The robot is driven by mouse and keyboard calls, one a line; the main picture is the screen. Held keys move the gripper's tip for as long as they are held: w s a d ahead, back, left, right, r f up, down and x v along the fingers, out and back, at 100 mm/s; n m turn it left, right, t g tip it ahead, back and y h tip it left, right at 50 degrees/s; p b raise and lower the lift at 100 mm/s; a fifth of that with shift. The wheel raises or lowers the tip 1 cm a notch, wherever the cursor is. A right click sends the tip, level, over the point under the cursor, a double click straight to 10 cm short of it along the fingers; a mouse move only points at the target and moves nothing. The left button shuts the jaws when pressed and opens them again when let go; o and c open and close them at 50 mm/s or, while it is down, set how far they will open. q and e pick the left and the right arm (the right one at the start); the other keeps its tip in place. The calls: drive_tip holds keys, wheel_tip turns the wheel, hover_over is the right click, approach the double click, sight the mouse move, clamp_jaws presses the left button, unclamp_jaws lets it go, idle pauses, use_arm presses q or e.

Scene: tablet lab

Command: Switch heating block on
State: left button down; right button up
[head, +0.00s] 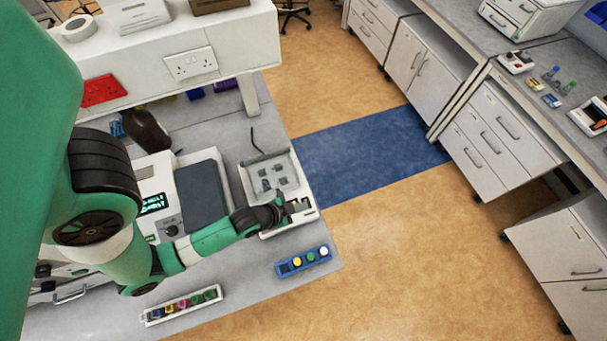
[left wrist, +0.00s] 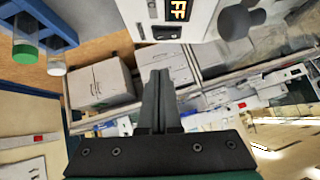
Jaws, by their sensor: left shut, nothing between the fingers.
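The heating block appears to be the pale grey unit (head: 282,181) with a recessed top holding small blocks, on the bench in the head view. My left gripper (head: 306,207) is at its near front edge; contact cannot be told. In the left wrist view, a white front panel (left wrist: 198,17) has an orange display (left wrist: 177,10) showing "FF", the rest cut off. A small dark switch (left wrist: 166,33) sits beside the display. My left gripper's fingers (left wrist: 158,78) are shut and empty, pointing toward the panel, with a visible gap below the switch. My right gripper is not in view.
A blue rack (head: 303,262) with coloured caps is near the bench edge. A white rack (head: 182,305) of coloured vials lies further left. Bare bench lies between the racks.

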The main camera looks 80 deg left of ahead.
use_arm(q)
drive_tip(key=f, duration=0.1)
drive_tip(key=a+f, duration=0.1)
drive_tip(key=f, duration=0.1)
drive_tip(key=w+f, duration=0.1)
drive_tip(key=f, duration=0.1)
drive_tip(key=shift+a+b, duration=0.15)
drive_tip(key=shift+b, duration=0.25)
drive_tip(key=shift+f+b, duration=0.35)
drive_tip(key=shift+f, duration=0.1)
drive_tip(key=shift+s, duration=0.1)
drive_tip(key=shift+r, duration=0.1)
drive_tip(key=shift+r+p, duration=0.8)
drive_tip(key=shift+p, duration=0.15)
